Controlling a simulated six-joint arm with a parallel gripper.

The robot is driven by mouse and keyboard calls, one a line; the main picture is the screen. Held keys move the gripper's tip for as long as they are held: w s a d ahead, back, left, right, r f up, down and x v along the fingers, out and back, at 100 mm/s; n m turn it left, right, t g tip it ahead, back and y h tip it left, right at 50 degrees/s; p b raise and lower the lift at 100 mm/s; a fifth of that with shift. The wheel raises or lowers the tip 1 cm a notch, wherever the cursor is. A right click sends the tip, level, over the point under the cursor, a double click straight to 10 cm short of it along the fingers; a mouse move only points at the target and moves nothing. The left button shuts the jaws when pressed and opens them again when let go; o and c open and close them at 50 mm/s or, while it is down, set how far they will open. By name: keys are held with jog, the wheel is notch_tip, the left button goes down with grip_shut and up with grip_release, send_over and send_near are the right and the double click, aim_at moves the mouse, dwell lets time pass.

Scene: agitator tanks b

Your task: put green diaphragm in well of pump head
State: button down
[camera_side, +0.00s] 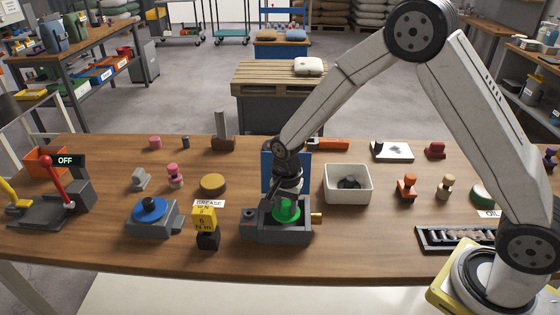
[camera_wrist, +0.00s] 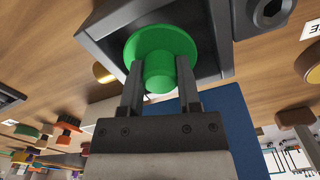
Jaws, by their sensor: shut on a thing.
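The green diaphragm (camera_wrist: 165,42) is a round disc with a raised knob. My gripper (camera_wrist: 160,85) is shut on the knob in the wrist view. The pump head (camera_side: 268,232) is a dark grey block with a square well and a brass fitting on its right side. In the side view the diaphragm (camera_side: 287,211) is within the well's opening, below my gripper (camera_side: 287,197). The well's wall (camera_wrist: 112,25) surrounds part of the disc in the wrist view. The front wall hides the disc's lower edge, so I cannot tell whether it touches the bottom.
A blue panel (camera_side: 267,172) stands right behind the pump head. A white bin (camera_side: 348,197) is at the right rear. The table's front edge is close.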

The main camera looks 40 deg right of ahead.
aim_at(284, 213)
jog(key=shift+f, duration=0.1)
jog(key=shift+w+f, duration=0.25)
jog(key=shift+f, duration=1.5)
jog(key=shift+f, duration=0.2)
jog(key=shift+c, duration=1.5)
grip_release()
jog(key=shift+r, duration=0.25)
jog(key=shift+r, duration=6)
